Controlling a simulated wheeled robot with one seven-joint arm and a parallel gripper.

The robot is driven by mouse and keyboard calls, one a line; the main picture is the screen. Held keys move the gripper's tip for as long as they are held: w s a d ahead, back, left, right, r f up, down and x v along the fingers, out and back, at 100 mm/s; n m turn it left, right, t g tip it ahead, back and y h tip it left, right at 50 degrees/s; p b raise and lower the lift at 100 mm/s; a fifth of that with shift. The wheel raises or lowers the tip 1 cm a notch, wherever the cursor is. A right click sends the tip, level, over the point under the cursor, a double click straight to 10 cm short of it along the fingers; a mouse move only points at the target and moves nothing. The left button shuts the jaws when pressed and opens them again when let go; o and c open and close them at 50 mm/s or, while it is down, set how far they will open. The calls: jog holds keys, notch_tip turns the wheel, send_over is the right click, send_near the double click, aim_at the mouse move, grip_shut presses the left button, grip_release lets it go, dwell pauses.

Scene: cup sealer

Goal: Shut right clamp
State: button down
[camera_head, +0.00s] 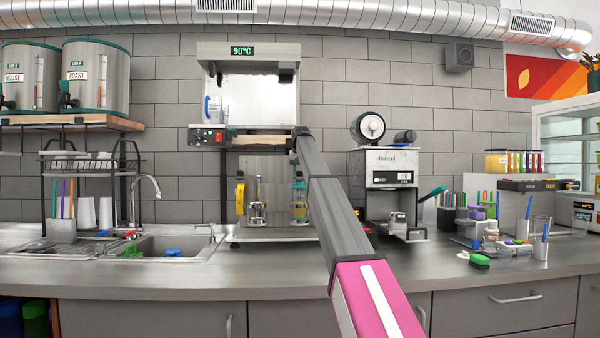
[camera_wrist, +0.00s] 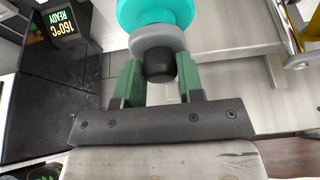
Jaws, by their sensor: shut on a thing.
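In the wrist view, my gripper (camera_wrist: 159,85) has its two green-padded fingers on either side of a black round tip (camera_wrist: 159,67). It is shut on this tip. Above the tip in the picture are a grey disc (camera_wrist: 158,43) and a teal round part (camera_wrist: 155,12); I take these to be the right clamp. In the head view, a teal-topped part (camera_head: 299,187) stands at the right of the central station, and a yellow-handled one (camera_head: 240,197) at its left. The arm reaches up in front of the station, and the gripper cannot be made out there. Whether the clamp is open or shut is unclear.
A white machine (camera_head: 385,165) with a small display stands right of the station; a 160°C READY display (camera_wrist: 62,25) shows at the wrist view's upper left. The sink (camera_head: 180,245) is at left. Cups and small items crowd the right counter. The front counter is mostly clear.

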jog(key=c, duration=0.7)
grip_release()
jog(key=shift+a+f, duration=0.1)
jog(key=shift+f, duration=0.15)
jog(key=shift+c, duration=0.2)
jog(key=v, duration=1.1)
jog(key=shift+w+r, duration=0.1)
jog(key=shift+r, duration=0.05)
